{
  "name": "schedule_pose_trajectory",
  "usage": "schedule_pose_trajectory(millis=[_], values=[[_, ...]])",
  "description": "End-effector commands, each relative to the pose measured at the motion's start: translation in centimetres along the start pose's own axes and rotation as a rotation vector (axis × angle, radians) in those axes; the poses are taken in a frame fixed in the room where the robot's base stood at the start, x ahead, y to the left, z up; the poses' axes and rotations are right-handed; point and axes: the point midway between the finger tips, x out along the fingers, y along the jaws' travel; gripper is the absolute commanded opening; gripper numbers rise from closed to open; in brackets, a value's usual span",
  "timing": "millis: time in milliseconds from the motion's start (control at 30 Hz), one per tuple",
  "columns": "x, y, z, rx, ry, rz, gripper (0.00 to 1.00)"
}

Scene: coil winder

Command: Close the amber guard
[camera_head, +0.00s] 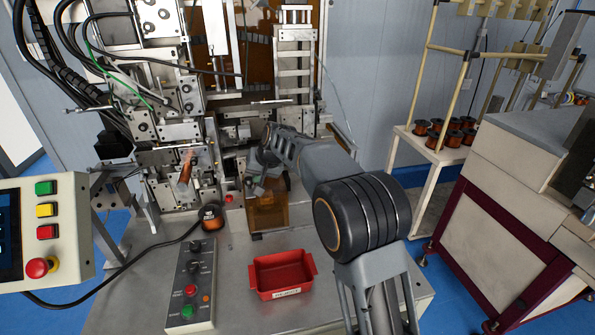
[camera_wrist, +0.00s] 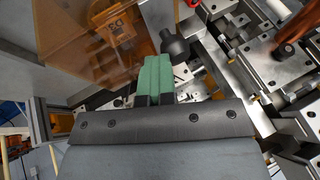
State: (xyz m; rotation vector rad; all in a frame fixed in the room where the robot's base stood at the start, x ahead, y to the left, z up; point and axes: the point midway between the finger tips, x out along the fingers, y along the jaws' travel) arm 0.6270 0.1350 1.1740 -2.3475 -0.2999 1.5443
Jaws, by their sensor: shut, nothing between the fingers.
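The amber guard (camera_head: 270,218) is a translucent brown-orange panel at the front of the winder, low beside my gripper (camera_head: 256,187). In the wrist view the amber guard (camera_wrist: 85,40) fills the upper left, tilted in the picture. My gripper's green fingers (camera_wrist: 157,72) are together and empty. A black rounded knob (camera_wrist: 174,46) lies close to the fingertips; I cannot tell whether they touch or whether it belongs to the guard. My arm hides part of the guard and the machine in the head view.
A red tray (camera_head: 283,275) and a button box (camera_head: 196,285) stand on the table's front. A spool (camera_head: 211,218) and cable lie left of my gripper. A control panel (camera_head: 45,230) is at the far left. The winder's metal plates (camera_head: 165,130) stand close behind; a cabinet (camera_head: 500,185) is at right.

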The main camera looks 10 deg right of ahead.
Motion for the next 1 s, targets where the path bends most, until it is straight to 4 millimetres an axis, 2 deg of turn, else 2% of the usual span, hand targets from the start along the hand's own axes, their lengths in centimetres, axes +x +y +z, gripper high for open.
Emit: schedule_pose_trajectory(millis=[133,333,500,700,933,1000], values=[[-0.7,0.6,-0.1,0.000,-0.001,-0.005,0.00],[-3.3,3.3,-0.7,0.002,0.004,-0.004,0.00],[-6.8,3.1,-0.6,-0.001,0.004,-0.004,0.00],[-10.2,3.0,-0.6,-0.003,0.003,-0.003,0.00],[-12.2,3.0,-0.8,-0.005,0.011,-0.001,0.00],[-11.7,3.7,-0.4,-0.004,0.003,0.018,0.00]])
